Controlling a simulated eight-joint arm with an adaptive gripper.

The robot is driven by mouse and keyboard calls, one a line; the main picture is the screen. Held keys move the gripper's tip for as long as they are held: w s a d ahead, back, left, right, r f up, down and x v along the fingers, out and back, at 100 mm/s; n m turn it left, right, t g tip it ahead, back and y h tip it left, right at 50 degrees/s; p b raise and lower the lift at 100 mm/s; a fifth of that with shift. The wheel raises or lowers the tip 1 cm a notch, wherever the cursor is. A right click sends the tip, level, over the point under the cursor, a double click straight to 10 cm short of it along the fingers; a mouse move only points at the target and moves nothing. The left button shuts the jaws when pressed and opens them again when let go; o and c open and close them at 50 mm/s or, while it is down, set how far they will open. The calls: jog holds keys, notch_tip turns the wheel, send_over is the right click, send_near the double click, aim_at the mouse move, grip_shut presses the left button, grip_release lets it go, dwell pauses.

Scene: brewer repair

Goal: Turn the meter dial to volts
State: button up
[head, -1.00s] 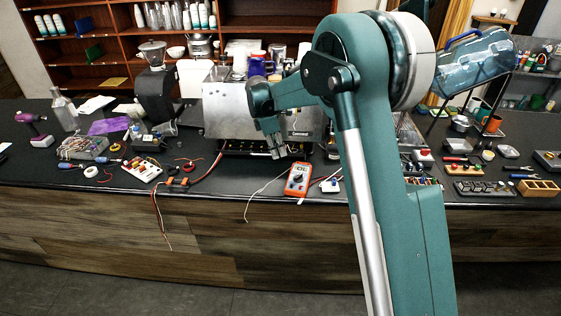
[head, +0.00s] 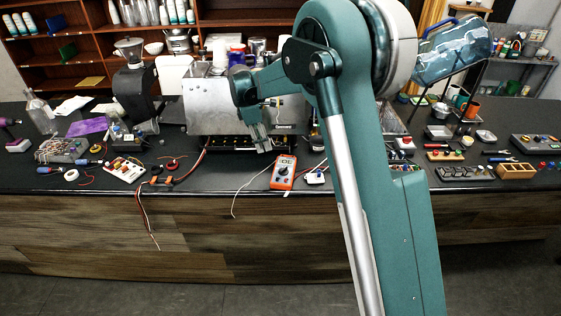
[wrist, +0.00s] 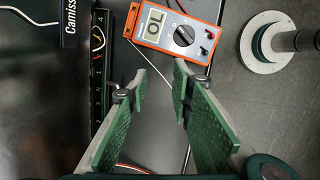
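The orange multimeter (head: 284,172) lies on the dark counter in front of the metal brewer. In the wrist view the meter (wrist: 155,41) is at the top, with a lit display (wrist: 155,24) showing large characters. Its round black dial (wrist: 184,36) is in plain sight; the mark it points to is too small to read. My gripper (head: 262,146) hangs just behind and left of the meter, above the counter. In the wrist view the green fingers of my gripper (wrist: 160,80) are apart with nothing between them, and the meter is beyond their tips.
The brewer (head: 215,105) stands close behind my gripper. Thin wires (head: 245,190) run by the meter. A small white switch box (head: 315,178) sits to its right. The counter's front edge is close to the meter.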

jog(key=d+m, duration=0.3)
jog(key=m, duration=0.4)
jog(key=m+y+p, duration=0.2)
jog(key=m+p, duration=0.1)
jog(key=m, duration=1.7)
send_over(284, 167)
jog(key=shift+s+d+f+g, duration=0.1)
jog(key=shift+f+g, duration=0.3)
jog(key=shift+f, duration=0.5)
jog(key=shift+f, duration=0.1)
jog(key=shift+f, duration=3.8)
grip_shut()
